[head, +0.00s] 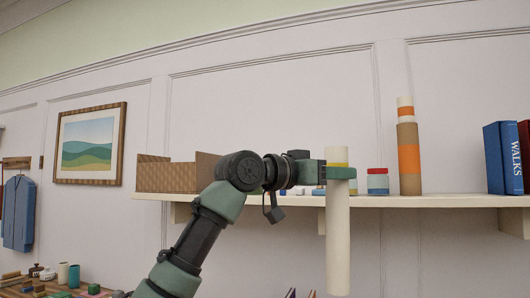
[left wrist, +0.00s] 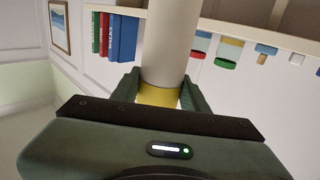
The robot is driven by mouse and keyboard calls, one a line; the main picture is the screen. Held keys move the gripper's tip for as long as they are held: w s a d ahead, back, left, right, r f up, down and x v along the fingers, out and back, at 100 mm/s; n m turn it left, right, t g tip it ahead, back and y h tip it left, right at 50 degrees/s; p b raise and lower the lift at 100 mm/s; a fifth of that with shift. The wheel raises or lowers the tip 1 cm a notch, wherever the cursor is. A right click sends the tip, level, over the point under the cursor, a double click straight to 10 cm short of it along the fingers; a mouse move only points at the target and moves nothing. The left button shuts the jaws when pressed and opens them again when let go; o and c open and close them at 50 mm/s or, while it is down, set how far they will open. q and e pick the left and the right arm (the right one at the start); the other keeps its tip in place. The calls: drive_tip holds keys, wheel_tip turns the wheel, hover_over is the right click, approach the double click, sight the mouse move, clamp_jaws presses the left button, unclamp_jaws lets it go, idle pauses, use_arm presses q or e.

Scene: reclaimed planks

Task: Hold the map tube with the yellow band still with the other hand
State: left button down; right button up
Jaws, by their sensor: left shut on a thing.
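The cream map tube with the yellow band (head: 338,235) hangs upright in front of the shelf edge, most of its length below the shelf. My left gripper (head: 340,173) is shut on it near its top, just at the yellow band. In the left wrist view the tube (left wrist: 171,40) stands between the two fingers (left wrist: 158,97), with the yellow band close to the palm. The tube's lower end shows free in the head view, touching nothing that I can see. My right gripper is in neither view.
A cluttered table (head: 65,292) lies low at left. Wall below the shelf is mostly clear.

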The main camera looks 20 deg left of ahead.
sight(338, 219)
use_arm(q)
drive_tip(key=d+f+m+g+h, duration=0.1)
drive_tip(key=d+f, duration=0.5)
drive_tip(key=f, duration=0.2)
drive_tip(key=shift+w+d+f, duration=0.25)
drive_tip(key=shift+d, duration=0.15)
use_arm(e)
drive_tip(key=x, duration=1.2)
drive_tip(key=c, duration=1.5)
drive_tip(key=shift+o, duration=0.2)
use_arm(q)
drive_tip(key=shift+s+a+f, duration=0.1)
drive_tip(key=shift+s+f, duration=0.05)
drive_tip(key=shift+f, duration=1.85)
